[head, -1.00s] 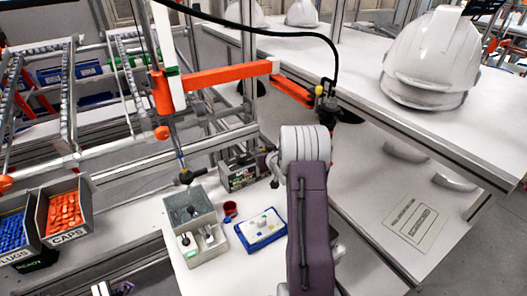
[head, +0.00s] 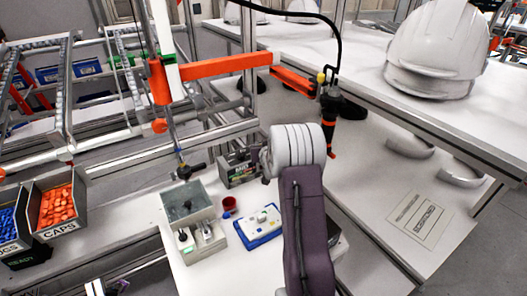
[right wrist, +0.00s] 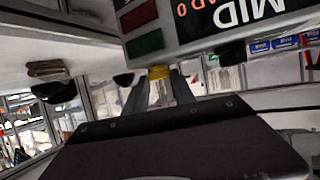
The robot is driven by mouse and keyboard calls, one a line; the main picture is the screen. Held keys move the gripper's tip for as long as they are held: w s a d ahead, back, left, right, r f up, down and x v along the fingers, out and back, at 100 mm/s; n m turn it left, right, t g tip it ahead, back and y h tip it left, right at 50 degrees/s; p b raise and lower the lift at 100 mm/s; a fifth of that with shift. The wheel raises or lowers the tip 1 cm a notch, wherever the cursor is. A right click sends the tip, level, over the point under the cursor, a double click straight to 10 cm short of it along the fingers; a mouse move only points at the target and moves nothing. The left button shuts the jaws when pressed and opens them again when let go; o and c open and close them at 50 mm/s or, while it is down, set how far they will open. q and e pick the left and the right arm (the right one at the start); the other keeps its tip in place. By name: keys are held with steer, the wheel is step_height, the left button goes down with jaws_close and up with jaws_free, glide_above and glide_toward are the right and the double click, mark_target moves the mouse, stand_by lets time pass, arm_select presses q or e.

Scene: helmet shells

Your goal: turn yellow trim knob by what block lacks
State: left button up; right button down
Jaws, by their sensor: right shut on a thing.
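The yellow trim knob (right wrist: 160,72) sits at the edge of a dark panel (right wrist: 205,28) in the right wrist view. My right gripper (right wrist: 160,80) is shut on this knob, one finger on each side. In the head view the panel's box (head: 238,167) stands at the back of the bench; my right wrist covers its right side, and the knob cannot be made out there. A white block (head: 259,221) with small coloured parts lies on a blue tray (head: 262,241). My left gripper is not in view.
A grey box (head: 187,212) with a clear-topped part stands left of the tray, with a red cup (head: 229,203) between. Bins of orange caps (head: 55,207) and blue plugs (head: 8,228) stand at left. An orange beam (head: 225,68) crosses behind; a white helmet (head: 435,55) is at right.

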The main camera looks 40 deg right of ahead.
steer(key=shift+w+a+f+m+g+h, duration=0.1)
steer(key=shift+a+f+m+g+h, duration=0.1)
steer(key=shift+a+m+g+h, duration=0.15)
steer(key=shift+r+m+h, duration=0.2)
steer(key=shift+m+h, duration=0.05)
steer(key=shift+m, duration=0.2)
steer(key=m+g+h+p, duration=0.1)
steer(key=p, duration=0.1)
steer(key=m+g+h+p, duration=0.1)
steer(key=p, duration=0.1)
steer(key=m+g+p, duration=0.1)
steer(key=p, duration=0.1)
steer(key=shift+w+a+r+h, duration=0.1)
steer(key=shift+w+r+h, duration=0.15)
steer(key=shift+h, duration=0.15)
arm_select(q)
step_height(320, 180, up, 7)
steer(key=p, duration=0.1)
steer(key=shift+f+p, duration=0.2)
steer(key=shift+p, duration=0.1)
arm_select(e)
steer(key=shift+f+m+g+h, duration=0.25)
steer(key=shift+m+g+h, duration=0.15)
steer(key=shift+m, duration=0.1)
steer(key=c, duration=1)
jaws_free()
steer(key=shift+w, duration=0.1)
steer(key=shift+c, duration=0.2)
